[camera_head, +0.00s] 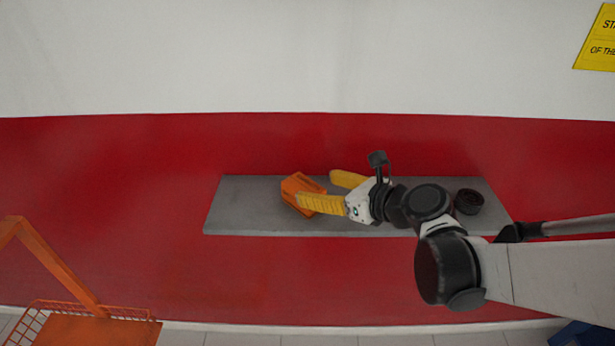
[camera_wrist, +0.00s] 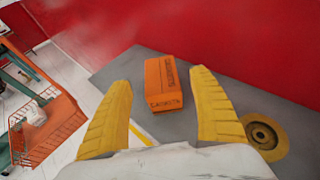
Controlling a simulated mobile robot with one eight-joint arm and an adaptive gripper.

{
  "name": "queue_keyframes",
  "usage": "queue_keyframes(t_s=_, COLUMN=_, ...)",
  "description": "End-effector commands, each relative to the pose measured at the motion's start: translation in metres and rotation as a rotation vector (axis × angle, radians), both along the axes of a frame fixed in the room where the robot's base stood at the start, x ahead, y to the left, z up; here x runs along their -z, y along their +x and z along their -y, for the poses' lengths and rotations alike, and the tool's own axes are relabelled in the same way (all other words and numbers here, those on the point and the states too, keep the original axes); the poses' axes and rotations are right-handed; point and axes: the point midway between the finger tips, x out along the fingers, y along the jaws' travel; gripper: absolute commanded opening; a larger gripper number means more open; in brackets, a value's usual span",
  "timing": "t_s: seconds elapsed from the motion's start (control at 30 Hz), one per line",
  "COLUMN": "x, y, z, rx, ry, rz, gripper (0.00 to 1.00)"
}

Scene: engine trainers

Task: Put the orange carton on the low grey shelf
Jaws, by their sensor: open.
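The orange carton (camera_head: 292,187) rests on the low grey shelf (camera_head: 245,212), left of the shelf's middle in the head view. In the wrist view the carton (camera_wrist: 163,84) lies on the grey surface (camera_wrist: 218,82), with dark lettering on its sides. My gripper (camera_head: 312,191) has yellow fingers spread wide apart. In the wrist view the open fingers (camera_wrist: 158,92) stand to either side of the carton, with gaps between them and it. In the head view one finger partly covers the carton.
A dark round coil (camera_head: 468,201) sits at the shelf's right end. A round yellowish-brown object (camera_wrist: 262,136) lies on the shelf near the right finger in the wrist view. An orange wire-sided cart (camera_head: 95,325) stands at lower left. The shelf's left end is bare. A red-and-white wall stands behind.

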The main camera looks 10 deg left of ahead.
Motion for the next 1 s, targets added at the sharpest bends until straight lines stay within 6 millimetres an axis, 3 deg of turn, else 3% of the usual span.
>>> queue_keyframes(t_s=0.2, x=-0.016, y=-0.018, z=0.031, rx=0.002, ry=0.000, rz=0.000, gripper=0.71)
queue_keyframes(t_s=0.5, x=-0.023, y=-0.023, z=0.041, rx=0.011, ry=0.012, rz=-0.001, gripper=0.71)
queue_keyframes(t_s=0.57, x=-0.035, y=-0.019, z=0.043, rx=0.051, ry=0.063, rz=-0.011, gripper=0.71)
queue_keyframes(t_s=0.67, x=-0.082, y=0.000, z=0.060, rx=0.219, ry=0.277, rz=-0.055, gripper=0.71)
queue_keyframes(t_s=0.77, x=-0.148, y=0.024, z=0.112, rx=0.505, ry=0.666, rz=-0.170, gripper=0.71)
queue_keyframes(t_s=0.83, x=-0.179, y=0.034, z=0.172, rx=0.736, ry=1.002, rz=-0.295, gripper=0.71)
queue_keyframes(t_s=0.93, x=-0.179, y=0.025, z=0.260, rx=1.056, ry=1.488, rz=-0.517, gripper=0.71)
queue_keyframes(t_s=1.0, x=-0.152, y=0.002, z=0.307, rx=1.273, ry=1.814, rz=-0.697, gripper=0.71)
